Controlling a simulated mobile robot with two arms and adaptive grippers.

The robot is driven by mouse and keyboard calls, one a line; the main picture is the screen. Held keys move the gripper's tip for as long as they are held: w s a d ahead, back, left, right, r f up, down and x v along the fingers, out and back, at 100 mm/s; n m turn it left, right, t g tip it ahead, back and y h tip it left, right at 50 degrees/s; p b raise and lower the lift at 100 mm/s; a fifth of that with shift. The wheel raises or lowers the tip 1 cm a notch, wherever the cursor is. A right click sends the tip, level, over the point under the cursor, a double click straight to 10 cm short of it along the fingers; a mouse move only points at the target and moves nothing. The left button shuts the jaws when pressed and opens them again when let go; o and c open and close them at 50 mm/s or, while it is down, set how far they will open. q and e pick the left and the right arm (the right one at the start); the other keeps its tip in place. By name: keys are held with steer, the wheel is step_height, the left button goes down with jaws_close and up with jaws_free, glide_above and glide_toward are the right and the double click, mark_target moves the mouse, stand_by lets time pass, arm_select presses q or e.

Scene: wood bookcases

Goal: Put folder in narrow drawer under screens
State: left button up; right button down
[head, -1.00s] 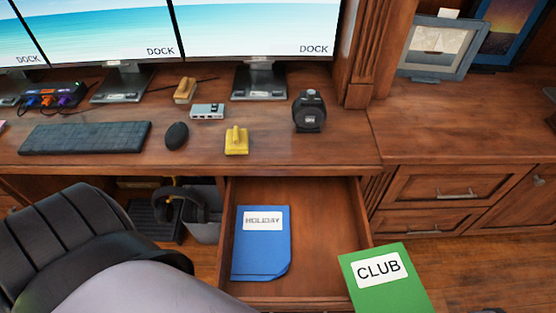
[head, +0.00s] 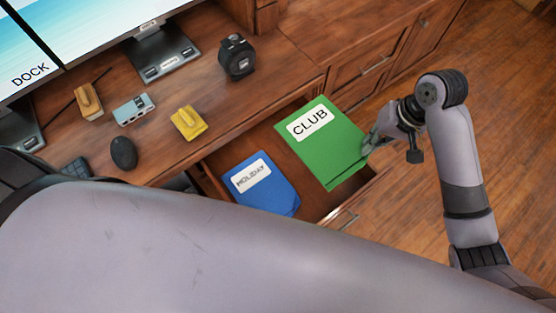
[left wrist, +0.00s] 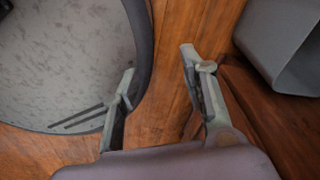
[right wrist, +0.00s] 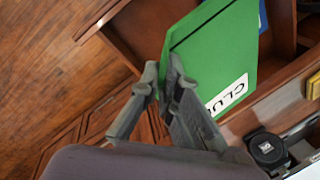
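A green folder labelled CLUB (head: 325,150) is over the right part of the open narrow drawer (head: 318,205) in the head view. My right gripper (head: 372,142) is shut on the folder's right edge. The right wrist view shows the green folder (right wrist: 218,52) pinched between the fingertips of the right gripper (right wrist: 163,82). Whether the folder touches the drawer bottom, I cannot tell. A blue folder labelled HOLIDAY (head: 262,186) lies in the drawer's left part. My left gripper (left wrist: 158,62) is open and empty above the floor in the left wrist view.
On the desk are a yellow object (head: 188,123), a black mouse (head: 123,153), a small hub (head: 134,108) and a black round device (head: 237,56). Screens stand behind them. A cabinet (head: 375,55) is beyond the drawer. The floor (head: 500,90) at right is clear.

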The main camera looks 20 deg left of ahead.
mark_target(362, 135)
steer(key=shift+n+h, duration=0.3)
steer(key=w+a+r, duration=0.1)
steer(key=w+a+r+p, duration=0.1)
steer(key=w+r, duration=0.1)
steer(key=shift+a+r, duration=0.15)
steer(key=shift+w+r, duration=0.1)
steer(key=shift+w, duration=0.3)
step_height(362, 135, down, 7)
steer(key=shift+s+f, duration=0.1)
steer(key=shift+s, duration=0.05)
step_height(362, 135, down, 13)
steer(key=shift+r+b, duration=0.2)
steer(key=shift+b, duration=0.25)
arm_select(q)
steer(key=shift+s+d+r, duration=0.1)
steer(key=shift+d+r, duration=0.2)
steer(key=shift+d, duration=0.2)
steer(key=shift+s+d+r, duration=0.1)
steer(key=shift+d+r, duration=0.15)
steer(key=shift+d, duration=0.25)
